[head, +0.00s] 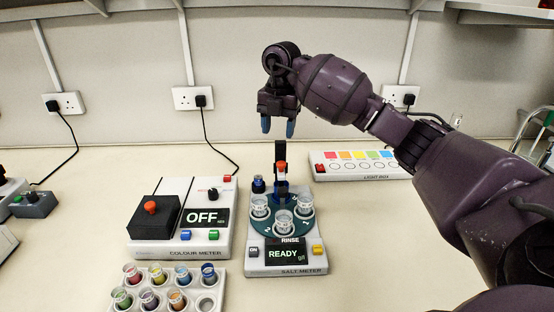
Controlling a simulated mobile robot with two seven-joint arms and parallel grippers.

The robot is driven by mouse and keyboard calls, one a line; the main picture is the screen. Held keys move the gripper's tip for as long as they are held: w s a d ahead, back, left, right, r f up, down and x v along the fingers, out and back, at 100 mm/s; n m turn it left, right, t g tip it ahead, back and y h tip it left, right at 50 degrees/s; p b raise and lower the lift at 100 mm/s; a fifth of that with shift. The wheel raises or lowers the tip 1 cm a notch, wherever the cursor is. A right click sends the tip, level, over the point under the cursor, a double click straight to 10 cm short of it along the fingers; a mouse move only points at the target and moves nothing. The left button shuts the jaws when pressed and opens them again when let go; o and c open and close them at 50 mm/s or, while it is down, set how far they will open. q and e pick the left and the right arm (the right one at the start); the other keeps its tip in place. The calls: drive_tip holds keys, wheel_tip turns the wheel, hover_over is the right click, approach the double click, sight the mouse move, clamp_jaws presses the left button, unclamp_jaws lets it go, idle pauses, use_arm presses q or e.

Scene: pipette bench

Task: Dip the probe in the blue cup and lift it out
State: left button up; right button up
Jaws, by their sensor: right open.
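The salt meter (286,262) stands in the middle of the bench, its screen reading "READY" under the label "RINSE". Its teal round plate (281,229) carries three clear cups: one at left (260,206), one at right (304,206), one in front (284,222). I cannot tell which is the blue cup. Behind them a probe with a red top (282,168) stands upright at a dark post. A small dark-blue capped piece (258,184) is left of it. My right gripper (278,126) is open and empty above and behind the probe, its blue-tipped fingers pointing down. My left gripper is out of view.
The colour meter (181,253), reading "OFF", stands to the left. A white rack (206,303) of coloured vials is in front of it. The light box (358,176) lies at the back right. Bare bench (375,245) lies right of the salt meter, beside my right arm.

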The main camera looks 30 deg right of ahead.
sight(281, 162)
drive_tip(key=shift+h, duration=0.3)
drive_tip(key=f, duration=0.6)
drive_tip(key=d+f, duration=0.1)
drive_tip(key=f, duration=0.3)
drive_tip(key=shift+c, duration=0.5)
clamp_jaws()
